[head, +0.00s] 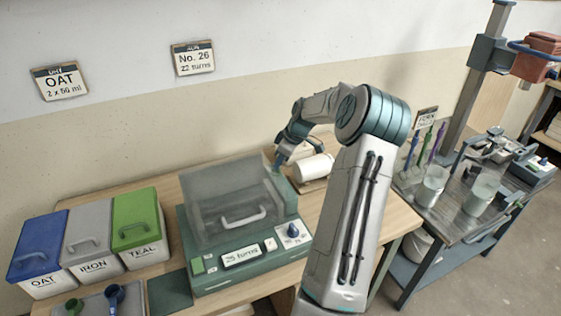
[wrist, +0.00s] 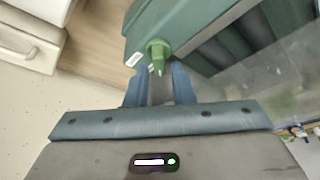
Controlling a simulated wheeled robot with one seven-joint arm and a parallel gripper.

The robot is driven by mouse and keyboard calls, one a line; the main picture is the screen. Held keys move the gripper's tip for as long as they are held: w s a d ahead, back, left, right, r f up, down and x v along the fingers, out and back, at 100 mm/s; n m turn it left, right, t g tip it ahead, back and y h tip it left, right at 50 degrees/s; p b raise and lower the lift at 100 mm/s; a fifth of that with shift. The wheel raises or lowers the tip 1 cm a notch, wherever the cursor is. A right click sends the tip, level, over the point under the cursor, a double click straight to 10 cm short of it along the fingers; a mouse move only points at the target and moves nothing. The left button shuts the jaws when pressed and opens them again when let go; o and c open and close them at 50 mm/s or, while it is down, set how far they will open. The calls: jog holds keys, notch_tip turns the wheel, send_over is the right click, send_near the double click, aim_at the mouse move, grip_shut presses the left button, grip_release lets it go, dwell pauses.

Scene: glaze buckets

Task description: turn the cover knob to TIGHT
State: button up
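The green machine (head: 240,262) stands on the wooden table with its clear cover (head: 225,195) down over it. In the wrist view a green knob (wrist: 157,50) with a narrow pointer sits on the machine's (wrist: 190,20) side, with small white labels beside it that I cannot read. I take it as the cover knob; the head view does not show it. My gripper (wrist: 159,76) is open, its two blue fingers apart, with the knob just ahead of the fingertips. In the head view my gripper (head: 280,163) is at the machine's far right corner.
The machine's front has a blue dial (head: 293,230) and a display (head: 241,256) reading 25 turns. A white jar (head: 314,168) lies close to my gripper. Lidded bins (head: 137,225) stand left. A metal bench (head: 455,215) with beakers stands right. Wall cards (head: 193,58) hang behind.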

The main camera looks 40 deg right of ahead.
jog(key=shift+x, duration=1.35)
